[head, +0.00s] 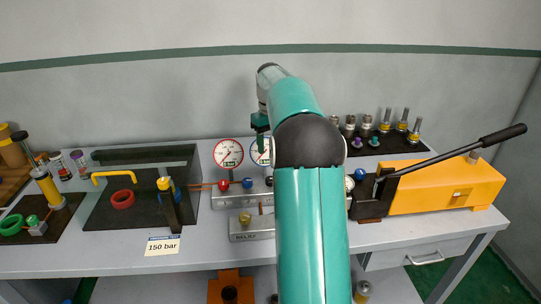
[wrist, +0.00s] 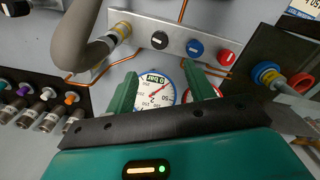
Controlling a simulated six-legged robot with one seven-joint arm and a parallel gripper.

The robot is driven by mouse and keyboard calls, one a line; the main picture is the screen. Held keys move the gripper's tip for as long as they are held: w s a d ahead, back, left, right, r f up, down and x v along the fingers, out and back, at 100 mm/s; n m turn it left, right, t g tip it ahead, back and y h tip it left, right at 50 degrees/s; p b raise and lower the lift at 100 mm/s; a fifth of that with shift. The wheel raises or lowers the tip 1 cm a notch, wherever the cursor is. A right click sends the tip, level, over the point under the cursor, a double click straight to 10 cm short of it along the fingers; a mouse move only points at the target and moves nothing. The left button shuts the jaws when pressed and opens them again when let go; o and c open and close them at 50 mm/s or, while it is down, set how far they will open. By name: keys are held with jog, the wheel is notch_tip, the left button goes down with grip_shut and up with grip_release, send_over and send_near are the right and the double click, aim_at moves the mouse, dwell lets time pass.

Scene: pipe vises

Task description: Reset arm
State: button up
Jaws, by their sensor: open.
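My teal arm (head: 312,230) rises through the middle of the head view and bends toward the back of the bench. My gripper (head: 260,128) is above the two round gauges, partly hidden behind the arm. In the wrist view my gripper (wrist: 160,75) has its two green fingers apart with nothing held between them. A white gauge (wrist: 155,92) reading 0 bar shows beyond and between the fingers. The red-rimmed gauge (head: 229,153) and the blue-rimmed gauge (head: 262,151) stand at the back of the bench.
A yellow hand pump (head: 445,187) with a long black lever (head: 460,150) stands on the right. A valve block (wrist: 175,40) with coloured knobs and copper pipes is near the fingers. Several fittings (head: 385,125) stand at the back. A black tray (head: 140,190) and a 150 bar card (head: 162,246) are left.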

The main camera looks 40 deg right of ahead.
jog(key=shift+r, duration=0.35)
dwell(0.3)
jog(key=s+a+r+t, duration=0.1)
jog(key=s+a+r, duration=0.15)
jog(key=a, duration=0.45)
jog(key=s+a+r+n+t+h, duration=0.1)
jog(key=s+a+r, duration=0.15)
jog(key=a, duration=0.45)
jog(key=s+a+r, duration=0.2)
jog(key=a+r, duration=0.1)
jog(key=a, duration=0.5)
jog(key=s+a+f+t, duration=0.1)
jog(key=s+a+f, duration=0.2)
jog(key=s+a, duration=0.4)
jog(key=s+a+f+t+y, duration=0.1)
jog(key=s+a+f, duration=0.3)
jog(key=s+a, duration=0.4)
jog(key=s+t, duration=0.1)
jog(key=s, duration=0.2)
jog(key=shift+n+t, duration=0.3)
jog(key=shift+s, duration=0.15)
